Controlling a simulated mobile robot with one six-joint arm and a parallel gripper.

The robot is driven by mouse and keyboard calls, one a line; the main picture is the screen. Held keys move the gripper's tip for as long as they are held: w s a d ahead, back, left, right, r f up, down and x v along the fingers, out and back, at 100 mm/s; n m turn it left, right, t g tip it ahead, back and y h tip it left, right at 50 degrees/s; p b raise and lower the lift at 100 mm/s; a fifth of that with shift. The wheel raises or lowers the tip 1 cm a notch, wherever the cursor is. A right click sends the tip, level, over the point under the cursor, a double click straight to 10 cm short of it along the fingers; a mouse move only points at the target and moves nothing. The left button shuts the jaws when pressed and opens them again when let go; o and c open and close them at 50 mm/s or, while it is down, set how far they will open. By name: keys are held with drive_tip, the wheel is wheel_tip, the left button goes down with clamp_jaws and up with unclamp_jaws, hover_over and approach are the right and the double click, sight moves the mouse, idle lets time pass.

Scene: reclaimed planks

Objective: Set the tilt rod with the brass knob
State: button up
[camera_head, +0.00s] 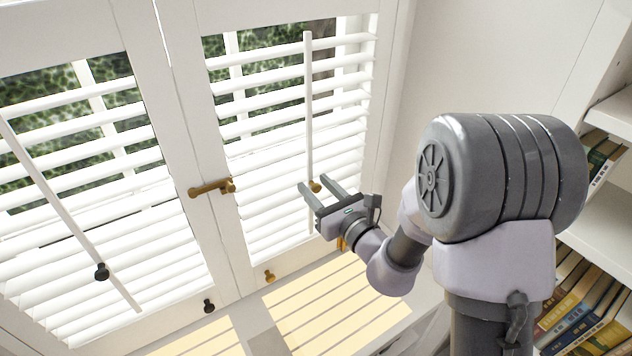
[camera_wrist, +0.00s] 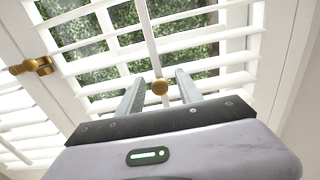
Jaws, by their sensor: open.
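The tilt rod (camera_head: 308,105) is a white vertical bar in front of the right shutter's slats. Its brass knob (camera_head: 315,187) sits on the lower part of the rod. My gripper (camera_head: 316,186) is open at the knob, with one finger on each side as seen. In the wrist view the brass knob (camera_wrist: 160,87) shows between the two fingertips of my gripper (camera_wrist: 158,78), and the rod (camera_wrist: 148,30) rises above it. I cannot tell how deep the knob sits between the fingers. The right shutter's slats (camera_head: 285,115) stand open with foliage showing between them.
The left shutter has its own rod (camera_head: 60,205) with a black knob (camera_head: 102,271). A brass latch (camera_head: 212,187) joins the panels. Small brass (camera_head: 269,276) and black (camera_head: 208,306) knobs sit on the lower frames. Bookshelves (camera_head: 600,225) stand at the right.

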drive_tip(key=shift+s, duration=0.1)
drive_tip(key=shift+c, duration=1.1)
clamp_jaws()
